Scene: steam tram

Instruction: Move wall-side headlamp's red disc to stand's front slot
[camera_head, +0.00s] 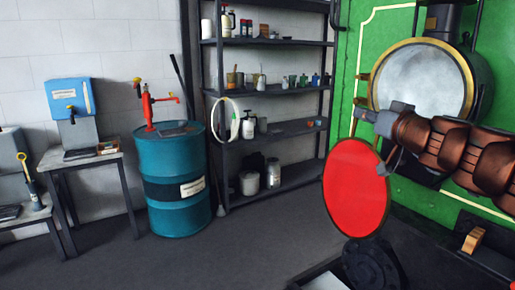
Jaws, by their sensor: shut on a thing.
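The red disc (354,187) is a large round plate with a thin dark rim. It is upright, facing me, at the right of the view. My gripper (383,167) is shut on the disc at its upper right edge, and my copper-coloured arm reaches in from the right. A headlamp (425,80) with a brass ring and pale glass is on the green tram front (385,22), above and behind my gripper. No red disc covers its glass. I cannot make out the stand or its front slot for certain.
A dark round fitting (372,265) is just below the disc. A dark buffer beam (480,245) is at lower right. A blue drum (178,195), a shelf rack (275,135) and a small table (90,160) line the wall. The grey floor between is clear.

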